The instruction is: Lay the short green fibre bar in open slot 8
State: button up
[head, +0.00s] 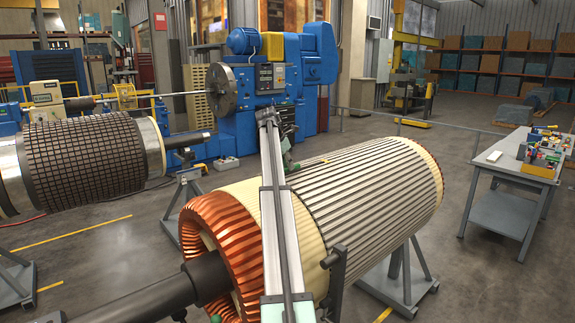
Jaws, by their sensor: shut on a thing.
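The near rotor (375,195) lies across its stands, with long grey slots along its cream body and copper end windings (210,225) at the near left end. My arm reaches over the rotor, and my gripper (291,166) is small and low over the far upper side of the slotted body. It is shut; a little dark green shows there, consistent with the short green fibre bar, but its outline is too small to make out. I cannot tell whether it touches the rotor. Slot numbers are not readable, so slot 8 cannot be picked out.
A second rotor (85,160) stands at the left. A blue lathe (275,85) is behind. A grey workbench (515,178) with small coloured items is at the right. Open floor lies between the rotor and the bench. My arm hides part of the rotor.

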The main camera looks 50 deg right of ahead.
jog(key=shift+f, duration=0.75)
dwell(1.4)
jog(key=shift+r, duration=0.1)
dwell(0.8)
jog(key=o, duration=0.9)
jog(key=shift+o, duration=0.2)
jog(key=o, duration=0.6)
jog(key=shift+c, duration=0.2)
jog(key=shift+r, duration=0.1)
jog(key=shift+r, duration=3.4)
